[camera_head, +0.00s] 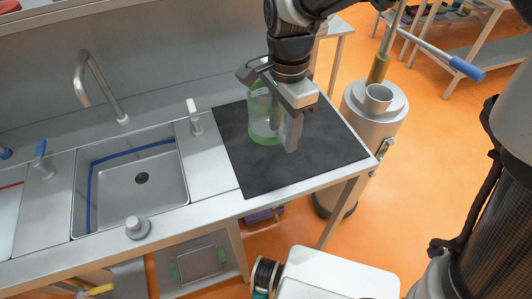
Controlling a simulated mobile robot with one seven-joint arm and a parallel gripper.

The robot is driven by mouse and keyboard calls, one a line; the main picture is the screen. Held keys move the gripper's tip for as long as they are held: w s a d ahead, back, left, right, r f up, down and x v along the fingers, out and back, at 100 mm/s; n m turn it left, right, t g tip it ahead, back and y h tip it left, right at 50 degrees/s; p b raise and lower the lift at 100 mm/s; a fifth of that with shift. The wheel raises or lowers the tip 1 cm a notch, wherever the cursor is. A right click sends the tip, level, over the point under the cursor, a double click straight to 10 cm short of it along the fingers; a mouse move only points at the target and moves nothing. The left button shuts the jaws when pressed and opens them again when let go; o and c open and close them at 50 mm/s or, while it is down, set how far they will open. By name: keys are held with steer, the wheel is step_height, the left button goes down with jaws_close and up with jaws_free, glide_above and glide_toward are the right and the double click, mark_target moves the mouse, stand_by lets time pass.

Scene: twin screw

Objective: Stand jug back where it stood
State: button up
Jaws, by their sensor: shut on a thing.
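The jug (262,119) is clear with green bands at its rim and base, and it looks upright. It is over the black mat (260,176) on the steel counter. My gripper (291,132) comes down from above at the jug's right side and is shut on it. The gripper covers the jug's right side and part of its top. I cannot tell whether the jug's base touches the mat.
A steel sink (142,179) with a tall tap (97,88) lies left of the mat. A grey metal cylinder (362,135) stands on the floor right of the counter. The mat's front and right parts are clear.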

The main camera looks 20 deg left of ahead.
steer(key=shift+m, duration=0.7)
steer(key=shift+s+a+f+b, duration=0.2)
steer(key=shift+s+a+f, duration=0.2)
steer(key=shift+f, duration=1.35)
steer(key=shift+s+a+f+b, duration=0.25)
steer(key=shift+s+a+f, duration=0.15)
steer(key=shift+f, duration=1.3)
steer(key=shift+s+a+f+b, duration=0.2)
steer(key=shift+s+a+f, duration=0.15)
steer(key=shift+f, duration=1.4)
steer(key=shift+f, duration=0.2)
steer(key=o, duration=1.6)
steer(key=shift+r, duration=0.1)
